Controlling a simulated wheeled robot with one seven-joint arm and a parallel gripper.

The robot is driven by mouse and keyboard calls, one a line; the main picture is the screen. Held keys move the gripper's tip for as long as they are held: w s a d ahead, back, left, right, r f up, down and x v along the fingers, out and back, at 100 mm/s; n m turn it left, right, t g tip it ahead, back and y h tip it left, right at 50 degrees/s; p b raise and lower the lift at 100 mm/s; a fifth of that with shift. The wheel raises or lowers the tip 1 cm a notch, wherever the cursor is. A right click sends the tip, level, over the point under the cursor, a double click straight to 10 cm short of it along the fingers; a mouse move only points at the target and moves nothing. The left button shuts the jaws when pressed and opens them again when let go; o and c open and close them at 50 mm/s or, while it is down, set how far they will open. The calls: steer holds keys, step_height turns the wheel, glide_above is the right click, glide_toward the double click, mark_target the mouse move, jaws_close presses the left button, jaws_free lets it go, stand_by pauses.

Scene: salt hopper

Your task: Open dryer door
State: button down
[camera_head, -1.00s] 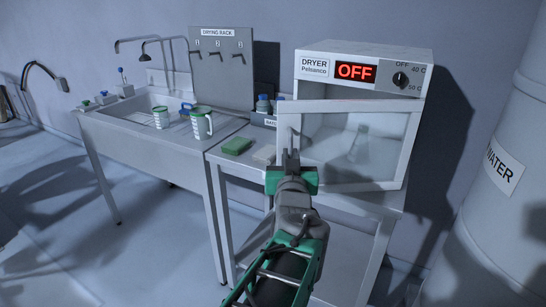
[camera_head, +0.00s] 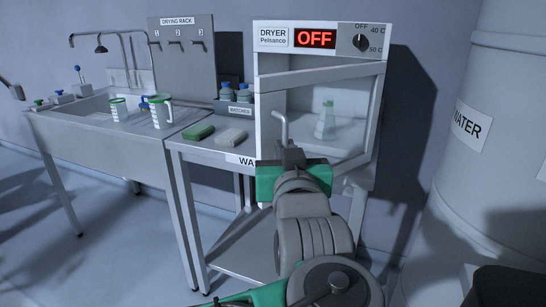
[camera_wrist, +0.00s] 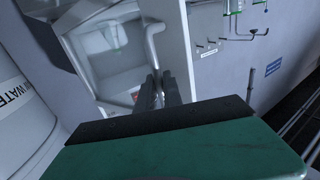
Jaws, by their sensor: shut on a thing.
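The dryer (camera_head: 272,60) stands on a table and its display reads OFF. Its glass-paned door (camera_head: 335,72) has a light frame and stands ajar, with its left side swung out towards me and its right side at the dryer body. The door handle (camera_head: 283,123) is a grey bent bar on the left of the door. My gripper (camera_head: 289,150) is shut on the handle's lower part. In the wrist view, my gripper's dark fingers (camera_wrist: 158,88) close at the handle (camera_wrist: 152,48). The exact grip is partly hidden.
A conical flask (camera_head: 325,122) stands inside the dryer. A green sponge (camera_head: 198,132) and a pale block (camera_head: 232,137) lie on the table to the left, near bottles (camera_head: 243,95). A large water tank (camera_head: 450,150) stands close on the right.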

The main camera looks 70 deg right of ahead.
steer(key=shift+s+a+b, duration=0.25)
steer(key=shift+s+b, duration=0.15)
steer(key=shift+s, duration=0.4)
steer(key=shift+r, duration=0.1)
steer(key=c, duration=1.8)
jaws_free()
steer(key=shift+s+d, duration=0.1)
steer(key=shift+d, duration=0.05)
steer(key=shift+o, duration=0.2)
steer(key=shift+w, duration=0.2)
